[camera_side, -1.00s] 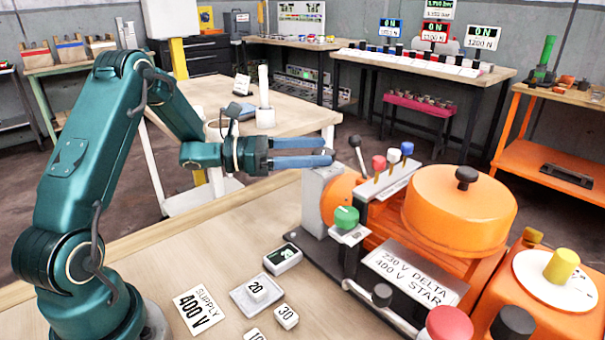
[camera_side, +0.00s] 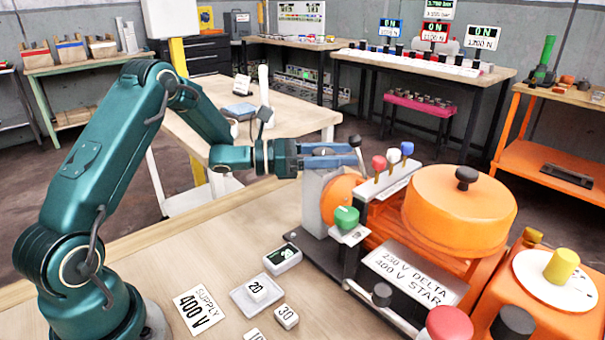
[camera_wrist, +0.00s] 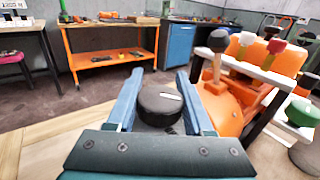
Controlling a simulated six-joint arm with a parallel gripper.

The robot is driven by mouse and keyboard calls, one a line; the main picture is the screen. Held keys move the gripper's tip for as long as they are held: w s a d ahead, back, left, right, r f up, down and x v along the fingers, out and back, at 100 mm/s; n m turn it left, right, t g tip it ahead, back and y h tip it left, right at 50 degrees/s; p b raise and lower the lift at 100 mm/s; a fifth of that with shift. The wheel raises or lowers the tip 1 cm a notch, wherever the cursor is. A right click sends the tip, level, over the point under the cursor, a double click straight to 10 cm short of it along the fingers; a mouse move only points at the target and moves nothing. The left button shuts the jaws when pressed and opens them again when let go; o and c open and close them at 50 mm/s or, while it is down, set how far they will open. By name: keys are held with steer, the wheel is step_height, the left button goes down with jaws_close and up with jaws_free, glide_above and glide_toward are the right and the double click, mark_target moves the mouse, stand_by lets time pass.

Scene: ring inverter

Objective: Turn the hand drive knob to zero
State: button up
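The hand drive knob appears to be the dark round knob (camera_wrist: 160,103) with a short white mark on top, in the middle of the wrist view. It shows between my two blue fingers, close to both. I cannot tell whether they touch it.
A black-balled lever (camera_side: 355,141) stands close to the fingertips, with red, blue and white knobs to its right. A green knob (camera_side: 346,217) and the orange drum (camera_side: 460,215) are nearby.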

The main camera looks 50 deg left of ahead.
jaws_close()
steer(key=shift+n+y, duration=0.3)
steer(key=shift+y, duration=0.1)
steer(key=n+t+y, duration=0.1)
steer(key=n+y, duration=0.1)
steer(key=a+n+t+y, duration=0.1)
steer(key=y, duration=0.2)
steer(key=shift+w+n+t, duration=0.2)
steer(key=shift+n+t, duration=0.2)
steer(key=shift+w+a+n+t+y, duration=0.15)
steer(key=shift+n+y, duration=0.3)
steer(key=shift+y, duration=0.3)
steer(key=shift+s+a+n+t+y, duration=0.15)
steer(key=shift+n+y, duration=0.3)
steer(key=shift+y, duration=0.3)
steer(key=shift+w+a+r, duration=0.15)
steer(key=o, duration=0.9)
jaws_free()
steer(key=shift+c, duration=0.2)
